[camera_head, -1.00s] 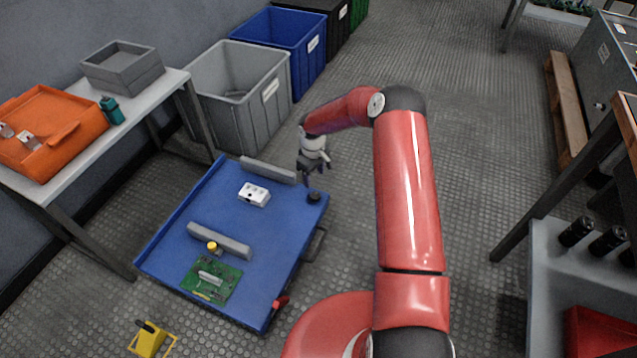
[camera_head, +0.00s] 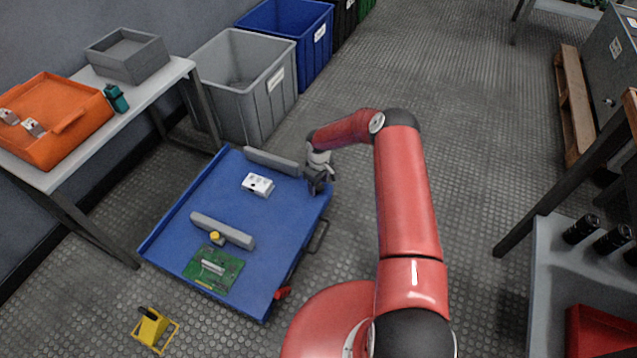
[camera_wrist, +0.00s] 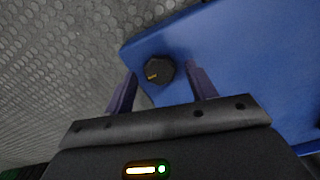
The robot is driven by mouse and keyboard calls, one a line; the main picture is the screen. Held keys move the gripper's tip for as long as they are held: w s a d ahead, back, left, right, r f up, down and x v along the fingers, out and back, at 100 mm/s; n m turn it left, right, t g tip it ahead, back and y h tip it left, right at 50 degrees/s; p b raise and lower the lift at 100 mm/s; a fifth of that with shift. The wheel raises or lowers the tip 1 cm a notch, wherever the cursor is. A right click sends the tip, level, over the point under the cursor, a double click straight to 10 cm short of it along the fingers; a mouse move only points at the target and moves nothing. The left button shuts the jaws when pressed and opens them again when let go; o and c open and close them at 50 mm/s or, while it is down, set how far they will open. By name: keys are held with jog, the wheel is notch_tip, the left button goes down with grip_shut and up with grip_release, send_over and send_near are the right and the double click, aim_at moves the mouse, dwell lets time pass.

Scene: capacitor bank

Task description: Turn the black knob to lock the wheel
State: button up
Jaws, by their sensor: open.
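The black knob (camera_wrist: 159,70) sits near a corner of the blue cart top (camera_wrist: 240,50) and has a small yellow mark on its face. In the wrist view it lies between the two fingers of my gripper (camera_wrist: 160,75), which are open, with a gap on each side; I cannot tell how far down the fingers reach. In the head view my gripper (camera_head: 318,182) is over the far right corner of the blue cart (camera_head: 170,240) and hides the knob. The wheel is not visible under the cart.
On the cart are a white box (camera_head: 257,185), grey bars (camera_head: 222,230), and a green circuit board (camera_head: 213,268). A red lever (camera_head: 283,293) is at its near edge. A grey bin (camera_head: 240,85) stands behind, and a yellow wheel chock (camera_head: 152,328) lies on the floor.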

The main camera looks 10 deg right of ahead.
jog(key=shift+c, duration=0.3)
jog(key=c, duration=0.9)
jog(key=shift+m+b, duration=0.3)
jog(key=shift+b, duration=0.1)
jog(key=m+b, duration=0.3)
jog(key=shift+f+m, duration=0.15)
jog(key=shift+m, duration=0.15)
jog(key=m+b, duration=0.3)
jog(key=m, duration=0.1)
jog(key=shift+w+m+b, duration=0.1)
jog(key=shift+m+b, duration=0.2)
jog(key=shift+b, duration=0.1)
jog(key=m+b, duration=0.2)
jog(key=m, duration=0.2)
jog(key=shift+d+r+m+b, duration=0.15)
jog(key=shift+m+b, duration=0.7)
jog(key=shift+m, duration=1.65)
